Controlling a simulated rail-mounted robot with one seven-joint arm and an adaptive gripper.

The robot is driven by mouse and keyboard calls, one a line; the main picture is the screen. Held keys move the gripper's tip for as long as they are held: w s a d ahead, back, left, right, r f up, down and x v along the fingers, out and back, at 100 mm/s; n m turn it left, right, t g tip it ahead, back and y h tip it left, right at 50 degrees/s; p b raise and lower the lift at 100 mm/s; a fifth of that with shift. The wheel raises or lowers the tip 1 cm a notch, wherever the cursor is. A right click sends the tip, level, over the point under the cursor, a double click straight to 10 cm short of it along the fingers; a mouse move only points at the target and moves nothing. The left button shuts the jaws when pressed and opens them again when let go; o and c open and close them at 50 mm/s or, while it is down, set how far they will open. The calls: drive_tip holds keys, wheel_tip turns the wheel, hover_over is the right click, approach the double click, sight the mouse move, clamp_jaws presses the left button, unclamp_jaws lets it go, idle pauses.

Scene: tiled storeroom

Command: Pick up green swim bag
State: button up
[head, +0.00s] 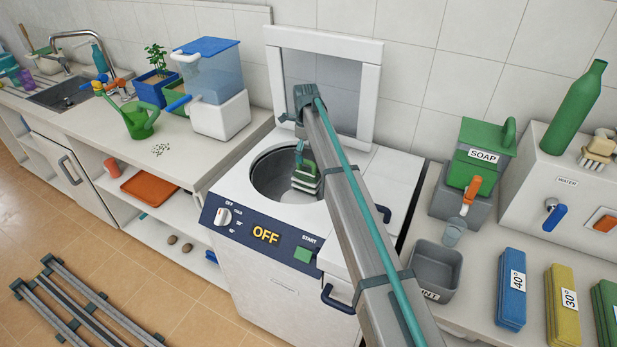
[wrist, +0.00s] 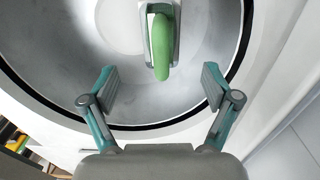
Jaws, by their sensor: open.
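The green swim bag is seen in part inside the washer drum. In the wrist view its rounded green handle (wrist: 162,45) points toward my gripper, with a pale grey and green body behind it. In the head view a green and grey striped piece (head: 306,178) shows in the drum opening, partly hidden by my arm. My gripper (wrist: 160,76) is open, with its teal and grey fingers spread either side of the handle's near end. No contact shows. The washer (head: 285,265) has its lid (head: 372,95) raised and its display reads OFF.
The drum rim (wrist: 165,126) rings the opening close to my fingers. A clear water tank (head: 215,80) and green watering can (head: 140,120) stand on the left counter. A soap dispenser (head: 478,150), grey bin (head: 436,270) and coloured packs (head: 512,290) stand at the right.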

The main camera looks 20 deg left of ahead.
sight(307, 172)
wheel_tip(307, 172, down, 10)
drive_tip(key=p, duration=0.2)
drive_tip(key=shift+d+p, duration=0.1)
drive_tip(key=shift+p, duration=0.3)
drive_tip(key=shift+r, duration=0.1)
drive_tip(key=c, duration=1.2)
drive_tip(key=shift+c, duration=1)
drive_tip(key=shift+r, duration=0.1)
